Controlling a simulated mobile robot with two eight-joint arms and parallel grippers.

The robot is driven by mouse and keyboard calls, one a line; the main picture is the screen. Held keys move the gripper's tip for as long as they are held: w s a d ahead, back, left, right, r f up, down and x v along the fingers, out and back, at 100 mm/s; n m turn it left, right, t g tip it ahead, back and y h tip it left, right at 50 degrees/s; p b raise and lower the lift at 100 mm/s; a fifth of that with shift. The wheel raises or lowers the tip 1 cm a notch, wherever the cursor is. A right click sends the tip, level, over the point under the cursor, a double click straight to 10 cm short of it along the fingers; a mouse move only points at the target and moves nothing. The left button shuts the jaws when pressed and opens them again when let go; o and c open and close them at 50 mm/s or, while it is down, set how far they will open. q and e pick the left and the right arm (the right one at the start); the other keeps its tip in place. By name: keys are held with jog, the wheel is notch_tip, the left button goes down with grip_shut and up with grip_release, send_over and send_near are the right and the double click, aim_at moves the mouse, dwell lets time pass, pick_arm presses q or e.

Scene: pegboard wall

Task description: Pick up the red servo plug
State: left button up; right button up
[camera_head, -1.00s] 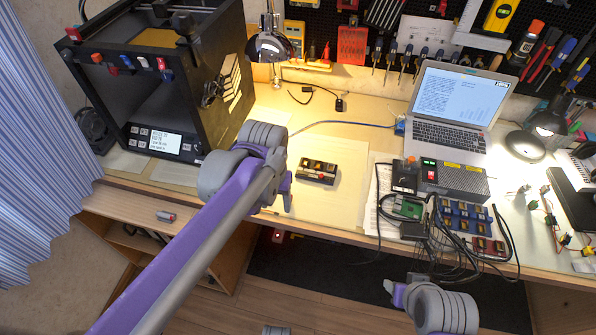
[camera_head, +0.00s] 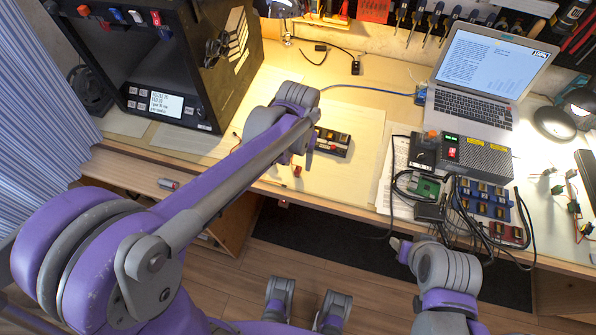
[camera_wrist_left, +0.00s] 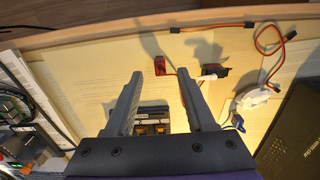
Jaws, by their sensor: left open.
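A small red plug (camera_head: 297,171) lies on the pale mat near the table's front edge. In the left wrist view the red plug (camera_wrist_left: 160,66) is just beyond the gap between my fingertips, with nothing touching it that I can see. My left gripper (camera_wrist_left: 160,76) is open and empty, pointing down at the table. In the head view my left gripper (camera_head: 308,148) is partly hidden by its own wrist, beside the plug. My right gripper (camera_head: 398,245) is low at the front of the table, and its jaws are not clear.
A black block with orange tops (camera_head: 333,142) lies behind the plug. A dark servo with a white horn (camera_wrist_left: 213,71) and a three-wire lead (camera_wrist_left: 265,38) lie close by. A power box (camera_head: 475,155), cables and a laptop (camera_head: 490,70) fill the right.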

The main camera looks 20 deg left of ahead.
aim_at(298, 169)
pick_arm(q)
jog(key=shift+f, duration=1.6)
grip_shut()
